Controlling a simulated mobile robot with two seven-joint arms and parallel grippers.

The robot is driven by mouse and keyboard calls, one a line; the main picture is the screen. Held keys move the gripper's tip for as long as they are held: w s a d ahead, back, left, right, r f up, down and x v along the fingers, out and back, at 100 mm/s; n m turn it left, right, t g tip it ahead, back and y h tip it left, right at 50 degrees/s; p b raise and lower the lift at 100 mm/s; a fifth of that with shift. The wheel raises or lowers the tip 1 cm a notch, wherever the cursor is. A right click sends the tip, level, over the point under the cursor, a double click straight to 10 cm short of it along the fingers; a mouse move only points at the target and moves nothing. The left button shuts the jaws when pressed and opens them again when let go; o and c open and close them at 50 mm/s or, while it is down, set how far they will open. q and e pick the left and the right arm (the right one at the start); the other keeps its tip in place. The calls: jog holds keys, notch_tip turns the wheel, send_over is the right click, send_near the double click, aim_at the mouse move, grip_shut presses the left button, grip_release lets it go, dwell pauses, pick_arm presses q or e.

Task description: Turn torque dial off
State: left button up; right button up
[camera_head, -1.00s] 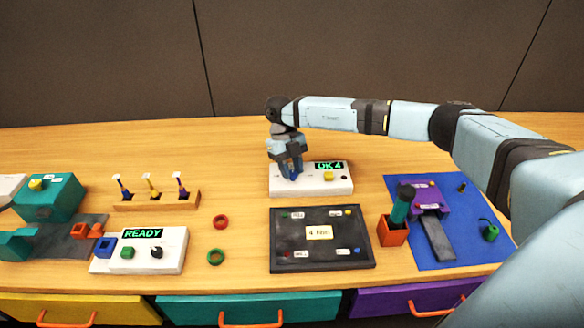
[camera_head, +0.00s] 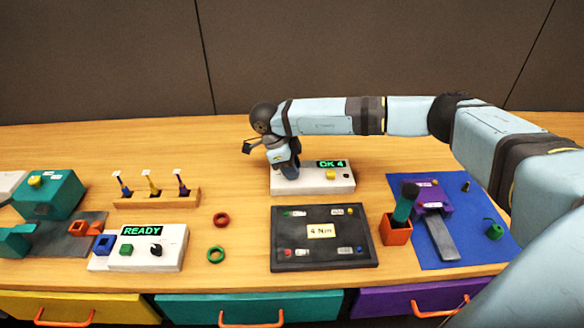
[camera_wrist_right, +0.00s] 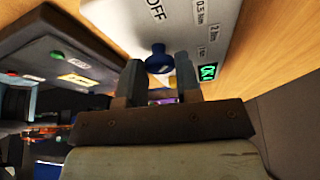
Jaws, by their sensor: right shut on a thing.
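The torque panel (camera_head: 312,187) is a white box at the back centre with a green "OK 4" display and a yellow button (camera_head: 331,174). Its dial (camera_wrist_right: 158,60) is a blue knob in the right wrist view, close to the printed "OFF" label; other labels read torque values. My right gripper (camera_head: 290,172) is over the left part of the panel. In the wrist view its two fingers (camera_wrist_right: 160,80) are shut on the blue dial from both sides. My left gripper is not in view.
A dark tray (camera_head: 290,258) with a "4 Nm" card lies in front of the panel. An orange cup (camera_head: 396,230) and a blue mat (camera_head: 465,245) are to the right. A white "READY" box (camera_head: 172,262) and two rings are to the left.

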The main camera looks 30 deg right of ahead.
jog(key=shift+n+t, duration=0.4)
jog(key=shift+n, duration=0.5)
jog(key=n+t, duration=0.1)
jog(key=n, duration=0.2)
jog(key=shift+h+b, duration=0.3)
jog(key=shift+s+n, duration=0.1)
jog(key=shift+n, duration=0.5)
jog(key=shift+a+t, duration=0.1)
jog(key=shift+t, duration=0.2)
jog(key=o, duration=0.9)
jog(key=v, duration=1.3)
jog(key=shift+a+r, duration=0.25)
jog(key=shift+r, duration=0.1)
